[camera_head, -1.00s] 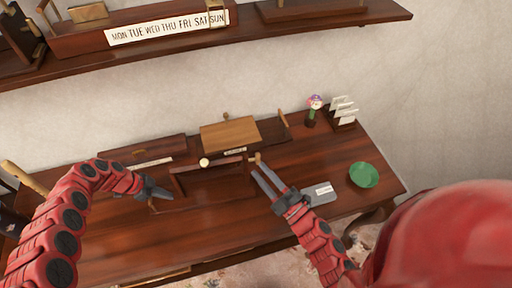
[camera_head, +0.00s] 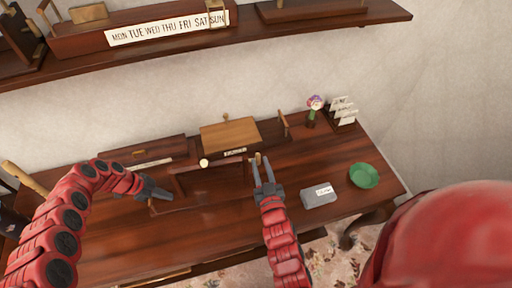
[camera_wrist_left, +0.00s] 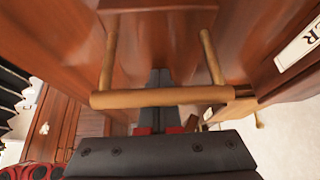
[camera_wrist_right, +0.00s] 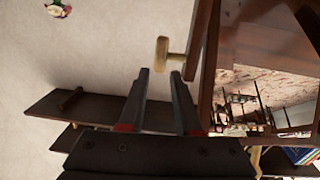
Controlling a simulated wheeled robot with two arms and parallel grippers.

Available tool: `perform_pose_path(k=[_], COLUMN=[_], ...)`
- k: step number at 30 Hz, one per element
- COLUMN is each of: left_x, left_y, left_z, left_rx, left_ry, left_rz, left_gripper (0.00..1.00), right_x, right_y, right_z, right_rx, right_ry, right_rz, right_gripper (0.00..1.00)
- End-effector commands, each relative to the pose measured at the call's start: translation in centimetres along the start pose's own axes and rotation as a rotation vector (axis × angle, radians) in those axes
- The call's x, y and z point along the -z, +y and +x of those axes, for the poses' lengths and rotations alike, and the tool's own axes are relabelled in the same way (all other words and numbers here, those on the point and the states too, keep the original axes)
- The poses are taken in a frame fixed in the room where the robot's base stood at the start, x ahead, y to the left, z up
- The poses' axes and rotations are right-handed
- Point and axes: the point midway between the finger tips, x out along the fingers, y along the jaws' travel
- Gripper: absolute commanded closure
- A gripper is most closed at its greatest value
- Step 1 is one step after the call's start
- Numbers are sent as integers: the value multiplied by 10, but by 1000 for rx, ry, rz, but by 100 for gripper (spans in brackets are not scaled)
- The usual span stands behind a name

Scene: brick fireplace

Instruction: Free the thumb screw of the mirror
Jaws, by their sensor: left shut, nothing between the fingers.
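The mirror (camera_head: 208,180) stands on the desk as a dark wooden frame, seen from above. In the right wrist view its glass (camera_wrist_right: 268,95) reflects the room. A light wooden thumb screw (camera_wrist_right: 163,55) sticks out from the side of its frame; it shows small in the head view (camera_head: 258,156). My right gripper (camera_wrist_right: 160,72) is open, its fingertips just short of the knob, with the knob's head roughly in line with the gap. It also shows in the head view (camera_head: 262,163). My left gripper (camera_head: 168,196) is shut and empty at the mirror's left front.
A wooden bar handle on two posts (camera_wrist_left: 160,97) crosses the left wrist view in front of my left fingers. A grey labelled box (camera_head: 318,195), a green bowl (camera_head: 364,175), a flower figure (camera_head: 313,110) and a card rack (camera_head: 343,112) stand right. Bare desk lies in front.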

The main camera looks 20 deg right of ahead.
Motion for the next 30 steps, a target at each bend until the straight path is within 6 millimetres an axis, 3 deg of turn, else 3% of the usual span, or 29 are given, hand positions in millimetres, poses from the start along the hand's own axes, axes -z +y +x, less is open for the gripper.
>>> perform_pose_path(k=[3, 9, 15, 23, 28, 30], left_x=[-1, -1, -1, -1, -1, -1], left_y=[2, 2, 2, 2, 2, 2], left_z=[2, 2, 2, 2, 2, 2], left_rx=[-5, -5, -5, -5, -5, -4], left_ry=[0, 0, -1, -1, 0, -1], left_rz=[-1, -1, -1, -1, -1, -1], left_gripper=[100, 100, 100, 100, 100, 100], right_x=[2, 0, 1, 0, 0, 0], right_y=[0, 0, 1, 0, 0, 1], right_z=[26, 56, 69, 70, 70, 70], right_rx=[0, 0, 0, 0, 0, 0], right_ry=[6, 2, 4, 2, 2, 2], right_rz=[-2, -3, -2, -2, -2, -2], right_gripper=[68, 68, 68, 68, 96, 100])
